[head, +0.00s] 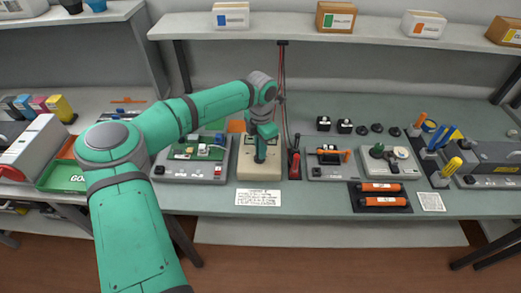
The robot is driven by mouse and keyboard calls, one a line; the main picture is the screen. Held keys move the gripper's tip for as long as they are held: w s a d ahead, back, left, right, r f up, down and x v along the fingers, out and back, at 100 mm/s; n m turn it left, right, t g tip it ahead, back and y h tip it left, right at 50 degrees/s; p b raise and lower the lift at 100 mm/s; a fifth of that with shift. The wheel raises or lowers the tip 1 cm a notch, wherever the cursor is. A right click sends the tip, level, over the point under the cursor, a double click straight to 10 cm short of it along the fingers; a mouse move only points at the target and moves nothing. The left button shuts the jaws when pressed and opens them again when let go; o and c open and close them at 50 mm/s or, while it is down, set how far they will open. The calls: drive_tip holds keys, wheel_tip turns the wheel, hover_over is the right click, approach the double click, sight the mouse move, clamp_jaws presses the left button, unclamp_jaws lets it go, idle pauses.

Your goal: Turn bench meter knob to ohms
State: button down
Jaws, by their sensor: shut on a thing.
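The bench meter (259,187) is a beige box on the green-grey bench, a little left of the picture's middle. My gripper (260,157) points down onto the meter's top face from above. It is shut on the meter's knob, which is mostly hidden by the fingers. The dial marks are too small and too covered to read, so I cannot tell the setting.
A circuit board station (197,153) stands close to the left of the meter. A red probe (294,163) and cables rise on its right. A printed card (258,197) lies in front. Orange cartridges (381,187) lie further right. A shelf with boxes (335,19) runs above.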

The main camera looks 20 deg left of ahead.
drive_tip(key=shift+m, duration=0.5)
drive_tip(key=c, duration=1.9)
unclamp_jaws()
drive_tip(key=shift+s+a, duration=0.1)
drive_tip(key=shift+o, duration=0.2)
drive_tip(key=shift+r, duration=0.1)
wheel_tip(320, 180, up, 11)
drive_tip(key=shift+f, duration=0.2)
